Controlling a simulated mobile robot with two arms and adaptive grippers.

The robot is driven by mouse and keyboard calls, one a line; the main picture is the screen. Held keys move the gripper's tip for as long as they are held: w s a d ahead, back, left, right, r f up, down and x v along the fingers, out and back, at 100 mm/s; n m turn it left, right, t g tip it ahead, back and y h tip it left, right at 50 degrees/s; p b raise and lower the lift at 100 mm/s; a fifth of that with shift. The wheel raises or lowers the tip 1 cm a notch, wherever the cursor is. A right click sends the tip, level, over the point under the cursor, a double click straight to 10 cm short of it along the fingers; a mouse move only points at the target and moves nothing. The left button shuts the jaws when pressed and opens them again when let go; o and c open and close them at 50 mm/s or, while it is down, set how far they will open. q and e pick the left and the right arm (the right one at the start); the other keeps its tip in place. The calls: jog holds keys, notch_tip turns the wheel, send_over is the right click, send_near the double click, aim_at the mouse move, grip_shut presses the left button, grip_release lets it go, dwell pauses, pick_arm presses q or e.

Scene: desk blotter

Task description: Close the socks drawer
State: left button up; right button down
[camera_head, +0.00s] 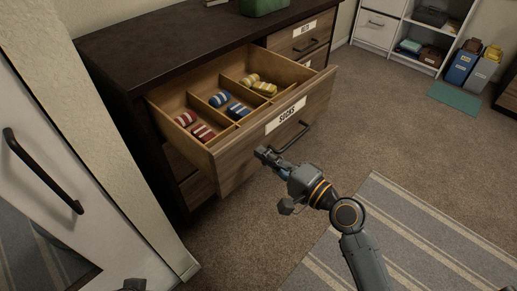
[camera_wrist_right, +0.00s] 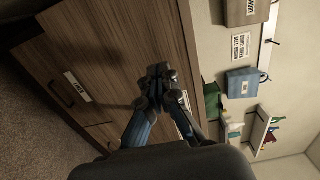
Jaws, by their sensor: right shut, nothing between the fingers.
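The socks drawer (camera_head: 238,148) stands pulled out from the dark-topped dresser, with a "SOCKS" label and a dark bar handle (camera_head: 294,138) on its front. Dividers split it into compartments holding red striped socks (camera_head: 203,133), blue socks (camera_head: 238,110) and yellow socks (camera_head: 265,88). My right gripper (camera_head: 265,154) is shut and empty, in front of the drawer front, left of the handle; whether it touches the wood I cannot tell. Its closed fingers (camera_wrist_right: 160,72) show against wood in the right wrist view. A small dark piece at the head view's bottom edge may be my left arm.
Another labelled drawer (camera_head: 300,37) right of the socks drawer looks shut. A green item (camera_head: 263,5) stands on the dresser top (camera_head: 165,42). A white door (camera_head: 60,170) with a black handle is at left. Carpet and a striped rug (camera_head: 400,235) lie clear in front.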

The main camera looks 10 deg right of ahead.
pick_arm(q)
jog(key=shift+w+d, duration=0.1)
jog(key=shift+w, duration=0.2)
pick_arm(e)
jog(key=shift+x, duration=1.1)
pick_arm(q)
jog(key=shift+r, duration=0.1)
